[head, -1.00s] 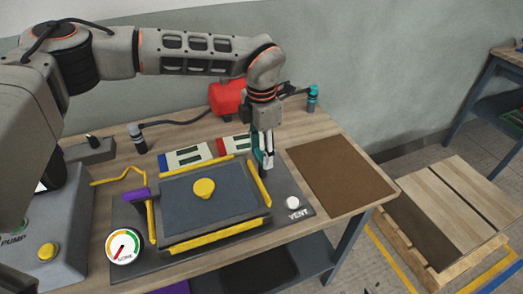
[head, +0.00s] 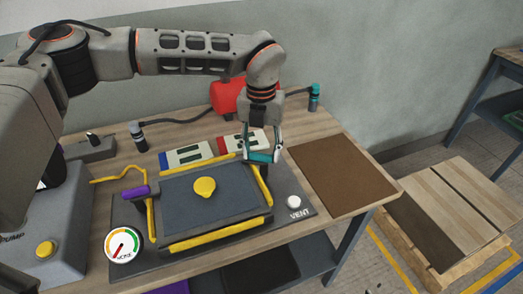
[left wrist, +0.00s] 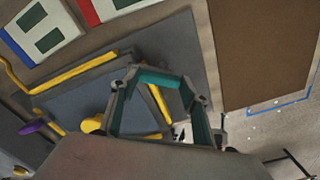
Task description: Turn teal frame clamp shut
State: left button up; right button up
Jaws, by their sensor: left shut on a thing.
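The teal clamp (head: 262,157) is at the far right corner of the dark frame (head: 172,233) on the bench. My left gripper (head: 263,153) reaches down from above and is shut on the clamp's teal handle. The handle lies crosswise between its two fingertips. In the left wrist view the teal handle (left wrist: 160,77) also spans the fingertips, and the left gripper (left wrist: 157,84) stands over the frame corner. The clamp's pivot and lower part are hidden. A purple clamp (head: 136,192) sits at the frame's left side. My right gripper is not in view.
A yellow knob (head: 204,187) stands on the panel inside yellow strips. A gauge (head: 122,245) and a white vent button (head: 293,201) are near the frame. A red tank (head: 227,97) is behind my arm. A brown board (head: 342,178) lies flat to the right.

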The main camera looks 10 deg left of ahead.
pick_arm(q)
jog(key=n, duration=0.6)
jog(key=shift+s+d+n+b, duration=0.1)
jog(key=shift+s+n+b, duration=0.1)
jog(key=shift+n+b, duration=0.1)
dwell(0.4)
jog(key=o, duration=1.1)
jog(key=shift+r, duration=0.1)
notch_tip(320, 180, up, 12)
jog(key=shift+f, duration=0.1)
